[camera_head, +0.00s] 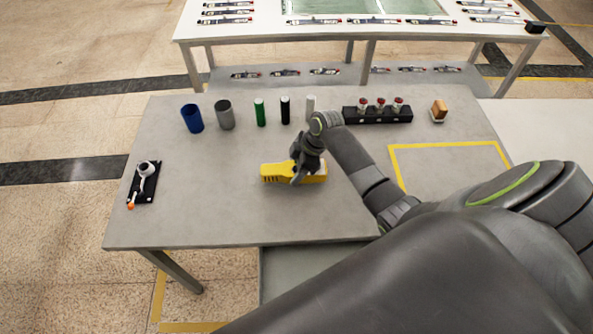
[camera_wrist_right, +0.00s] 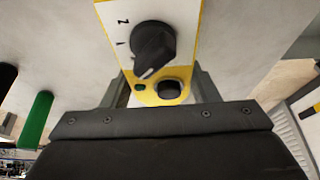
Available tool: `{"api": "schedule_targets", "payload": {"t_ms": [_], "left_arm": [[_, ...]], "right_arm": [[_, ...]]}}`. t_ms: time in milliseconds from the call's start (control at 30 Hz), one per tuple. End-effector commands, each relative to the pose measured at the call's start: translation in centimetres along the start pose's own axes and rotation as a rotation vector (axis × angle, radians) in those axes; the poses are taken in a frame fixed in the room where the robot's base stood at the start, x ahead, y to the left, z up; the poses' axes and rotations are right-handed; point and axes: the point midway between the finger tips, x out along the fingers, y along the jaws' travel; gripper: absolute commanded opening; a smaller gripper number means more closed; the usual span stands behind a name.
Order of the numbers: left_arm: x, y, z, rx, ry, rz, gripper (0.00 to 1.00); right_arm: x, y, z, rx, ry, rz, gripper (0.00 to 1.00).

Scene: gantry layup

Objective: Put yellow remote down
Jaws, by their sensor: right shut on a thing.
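The yellow remote (camera_head: 275,172) is at the middle of the grey table (camera_head: 230,215), lying lengthwise from left to right. I cannot tell from the head view whether it touches the tabletop. My right gripper (camera_head: 307,172) is over the remote and shut on its body from above. My left gripper is in neither view.
Behind the remote stand a blue cup (camera_head: 192,118), a grey cup (camera_head: 225,115) and green, black and white cylinders. A black rack (camera_head: 377,115) and orange-brown block (camera_head: 439,110) are behind right. A small device (camera_head: 145,182) lies left. A yellow-taped area (camera_head: 450,170) is clear where visible.

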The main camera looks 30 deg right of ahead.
Motion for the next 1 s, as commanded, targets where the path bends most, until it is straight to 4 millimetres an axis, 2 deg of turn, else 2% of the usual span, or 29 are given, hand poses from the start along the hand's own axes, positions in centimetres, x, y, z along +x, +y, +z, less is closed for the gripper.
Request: {"api": "schedule_targets", "payload": {"t_ms": [200, 633, 667, 700, 800, 1000], "left_arm": [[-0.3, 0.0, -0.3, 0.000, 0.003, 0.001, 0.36], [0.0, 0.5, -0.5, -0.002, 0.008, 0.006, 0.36], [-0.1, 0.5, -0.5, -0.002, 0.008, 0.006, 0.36], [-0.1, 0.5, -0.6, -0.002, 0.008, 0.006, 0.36], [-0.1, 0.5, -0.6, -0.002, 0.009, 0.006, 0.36], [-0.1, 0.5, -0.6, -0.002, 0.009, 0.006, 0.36]], "right_arm": [[2.3, 0.0, 0.9, 0.001, 0.000, -0.001, 0.23], [3.0, 0.0, 1.2, -0.001, 0.000, 0.000, 0.23], [2.9, 0.0, 1.2, -0.001, -0.001, 0.000, 0.58], [2.9, 0.0, 1.2, 0.000, -0.001, -0.001, 0.64], [2.9, -0.1, 1.2, 0.000, -0.001, -0.001, 0.76], [2.9, -0.1, 1.2, 0.000, -0.001, -0.001, 0.76]]}}
